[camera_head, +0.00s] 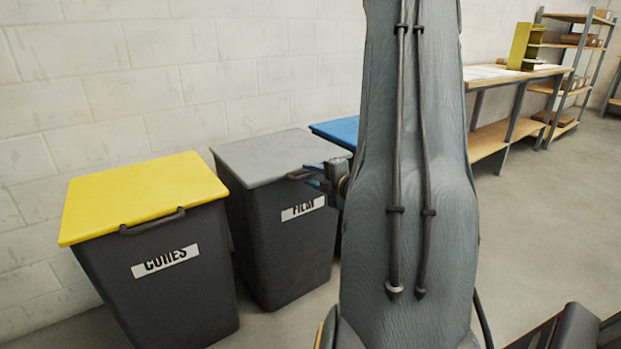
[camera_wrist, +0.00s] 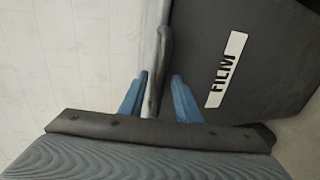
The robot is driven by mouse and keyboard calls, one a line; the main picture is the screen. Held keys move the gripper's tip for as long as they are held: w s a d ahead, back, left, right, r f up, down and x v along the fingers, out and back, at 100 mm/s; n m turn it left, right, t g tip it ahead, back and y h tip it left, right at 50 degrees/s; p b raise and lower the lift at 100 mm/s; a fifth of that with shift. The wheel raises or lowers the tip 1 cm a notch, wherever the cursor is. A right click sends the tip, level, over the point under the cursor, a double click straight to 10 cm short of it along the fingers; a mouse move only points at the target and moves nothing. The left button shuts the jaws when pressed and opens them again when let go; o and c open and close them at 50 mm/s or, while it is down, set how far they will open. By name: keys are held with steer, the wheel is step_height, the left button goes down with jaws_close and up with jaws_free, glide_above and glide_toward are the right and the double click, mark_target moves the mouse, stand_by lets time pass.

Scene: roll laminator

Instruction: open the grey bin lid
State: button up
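The grey bin (camera_head: 283,235) is a dark body labelled FILM with a flat grey lid (camera_head: 270,156), which lies closed. A dark handle (camera_head: 300,174) sits on the lid's front edge. My gripper (camera_head: 318,178) is at this handle, partly hidden by my arm in the head view. In the wrist view, the two blue fingers of my gripper (camera_wrist: 160,76) are apart, one on each side of the handle (camera_wrist: 164,50). Small gaps seem to show between the fingers and the handle. The lid's edge (camera_wrist: 149,40) and the FILM label (camera_wrist: 226,70) also show there.
A yellow-lidded bin (camera_head: 145,195) labelled CORES stands to the left. A blue-lidded bin (camera_head: 338,131) stands to the right, mostly hidden by my arm. A white block wall (camera_head: 120,75) is close behind. A workbench (camera_head: 510,75) and shelf (camera_head: 575,75) are at the far right.

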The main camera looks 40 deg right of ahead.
steer(key=shift+w, duration=0.3)
steer(key=c, duration=0.7)
steer(key=shift+s+f, duration=0.1)
steer(key=shift+f, duration=0.05)
jaws_close()
steer(key=shift+r+p, duration=0.45)
steer(key=shift+p, duration=0.25)
steer(key=shift+r, duration=0.1)
